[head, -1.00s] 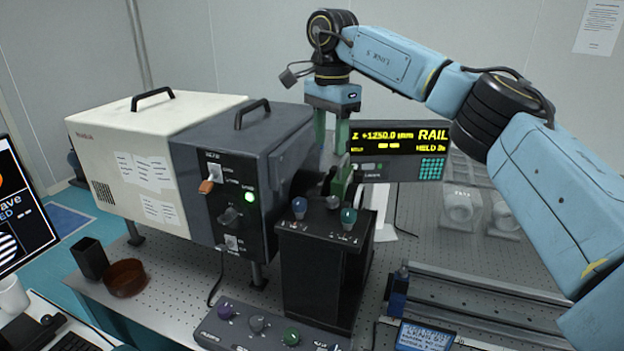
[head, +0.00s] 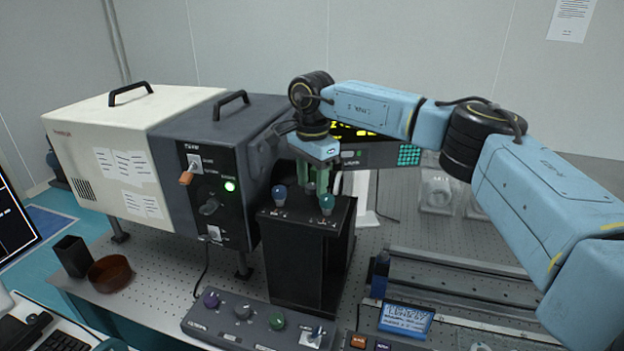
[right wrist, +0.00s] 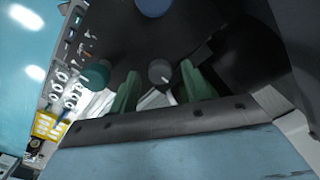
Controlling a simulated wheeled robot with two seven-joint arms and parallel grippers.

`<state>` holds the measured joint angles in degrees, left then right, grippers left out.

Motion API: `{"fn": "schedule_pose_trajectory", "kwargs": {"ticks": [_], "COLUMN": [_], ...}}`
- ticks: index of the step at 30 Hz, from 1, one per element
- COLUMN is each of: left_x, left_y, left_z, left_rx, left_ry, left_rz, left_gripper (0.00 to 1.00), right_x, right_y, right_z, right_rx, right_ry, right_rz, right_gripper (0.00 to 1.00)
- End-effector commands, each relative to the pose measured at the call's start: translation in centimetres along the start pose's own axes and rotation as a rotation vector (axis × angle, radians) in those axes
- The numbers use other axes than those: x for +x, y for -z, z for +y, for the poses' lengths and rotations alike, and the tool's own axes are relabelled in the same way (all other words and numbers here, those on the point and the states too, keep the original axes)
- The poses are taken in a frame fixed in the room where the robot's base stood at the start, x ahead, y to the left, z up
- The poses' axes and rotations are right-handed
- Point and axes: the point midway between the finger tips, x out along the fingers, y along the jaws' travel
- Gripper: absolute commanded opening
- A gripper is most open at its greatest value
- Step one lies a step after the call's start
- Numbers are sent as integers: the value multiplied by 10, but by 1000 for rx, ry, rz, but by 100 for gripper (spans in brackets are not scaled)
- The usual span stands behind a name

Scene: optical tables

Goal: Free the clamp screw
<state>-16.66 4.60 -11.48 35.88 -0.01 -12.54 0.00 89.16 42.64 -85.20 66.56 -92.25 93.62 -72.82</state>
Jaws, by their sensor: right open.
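A black box (head: 296,262) stands on the perforated table with a blue knob (head: 279,193) and a teal knob (head: 327,204) on its top. A small grey knob (right wrist: 160,72) with a white mark is on the same top; I cannot tell for certain which knob is the clamp screw. My right gripper (head: 313,186) has green fingers pointing down at the back of the box top. It is open, and in the right wrist view its fingers (right wrist: 162,88) stand on either side of the grey knob. I cannot tell whether they touch it. My left gripper is out of view.
A white and dark grey housing (head: 212,125) with switches stands left of the box. A control panel with knobs (head: 262,325) lies in front. A lit display (head: 352,134) is behind the arm, partly hidden. Rails (head: 455,285) lie at right.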

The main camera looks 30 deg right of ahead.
Motion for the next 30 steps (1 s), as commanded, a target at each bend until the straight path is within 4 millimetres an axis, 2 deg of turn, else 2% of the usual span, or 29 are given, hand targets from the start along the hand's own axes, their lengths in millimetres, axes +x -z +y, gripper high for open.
{"fn": "schedule_pose_trajectory", "kwargs": {"ticks": [5, 6, 16, 23, 30], "left_x": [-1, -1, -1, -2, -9], "left_y": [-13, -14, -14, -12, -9], "left_z": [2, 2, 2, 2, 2], "left_rx": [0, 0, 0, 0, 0], "left_ry": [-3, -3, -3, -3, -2], "left_rz": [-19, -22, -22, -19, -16], "left_gripper": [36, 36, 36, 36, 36], "right_x": [0, 0, 0, -1, -2], "right_y": [0, 0, 0, 0, 0], "right_z": [0, 0, 0, 0, 0], "right_rx": [0, 0, 0, 19, 126], "right_ry": [0, 0, 0, -1, -1], "right_rz": [0, 0, 0, 0, 0], "right_gripper": [48, 45, 3, 3, 3]}}
